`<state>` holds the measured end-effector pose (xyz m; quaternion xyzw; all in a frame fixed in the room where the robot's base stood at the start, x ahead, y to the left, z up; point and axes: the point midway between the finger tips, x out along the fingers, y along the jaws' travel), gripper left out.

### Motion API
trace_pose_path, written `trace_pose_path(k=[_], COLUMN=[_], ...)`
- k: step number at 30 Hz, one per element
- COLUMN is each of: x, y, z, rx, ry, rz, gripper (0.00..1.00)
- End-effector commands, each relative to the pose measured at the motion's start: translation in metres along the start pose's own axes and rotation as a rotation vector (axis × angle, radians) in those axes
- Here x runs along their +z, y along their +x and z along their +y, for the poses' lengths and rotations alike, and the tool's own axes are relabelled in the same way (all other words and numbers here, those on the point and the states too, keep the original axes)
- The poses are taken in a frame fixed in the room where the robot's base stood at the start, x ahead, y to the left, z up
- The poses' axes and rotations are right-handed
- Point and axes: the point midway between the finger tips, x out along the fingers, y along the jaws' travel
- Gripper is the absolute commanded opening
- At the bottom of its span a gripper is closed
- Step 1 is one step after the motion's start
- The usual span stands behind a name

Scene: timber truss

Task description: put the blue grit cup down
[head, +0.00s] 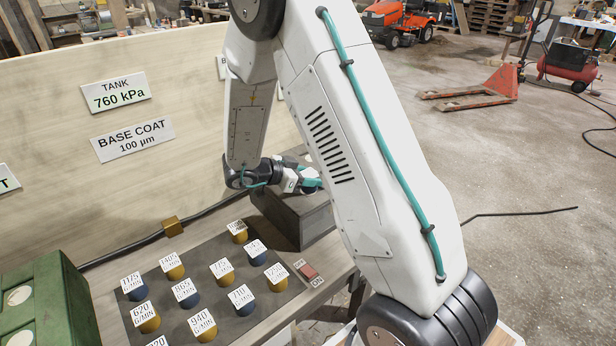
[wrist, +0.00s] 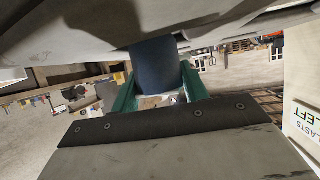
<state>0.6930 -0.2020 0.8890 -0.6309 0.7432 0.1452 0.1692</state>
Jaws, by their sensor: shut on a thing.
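A dark blue cup (wrist: 155,65) sits between the two teal fingers of my gripper (wrist: 158,88) in the wrist view, and the gripper is shut on it. In the head view, my gripper (head: 311,182) is low above a dark grey box (head: 298,218) at the bench's right end. My arm hides part of it, and the held cup cannot be made out there. Any label on the held cup is not visible.
Several labelled blue and yellow cups stand on a dark mat (head: 232,318), left of the box. A red switch (head: 308,271) is near the mat's right edge. A green case (head: 45,300) is at the left. In the wrist view, a screwed dark strip (wrist: 150,124) crosses below the cup.

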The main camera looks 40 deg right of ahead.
Motion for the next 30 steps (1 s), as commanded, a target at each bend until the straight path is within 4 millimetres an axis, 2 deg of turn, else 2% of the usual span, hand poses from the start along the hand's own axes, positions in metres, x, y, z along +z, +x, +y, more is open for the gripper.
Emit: trace_pose_path(k=[9, 10, 12, 23, 26, 30], x=[0.002, 0.003, 0.002, -0.001, -0.001, 0.000], y=[0.001, 0.001, 0.001, -0.002, -0.014, -0.043], z=[0.000, 0.000, 0.000, 0.000, -0.001, -0.001], rx=[-0.001, -0.001, -0.001, -0.002, -0.005, -0.006], ry=[0.001, 0.001, 0.002, 0.003, 0.002, 0.003], rz=[0.000, 0.000, 0.000, -0.001, -0.001, -0.001], gripper=[0.17, 0.47, 0.66, 0.66, 0.66, 0.66])
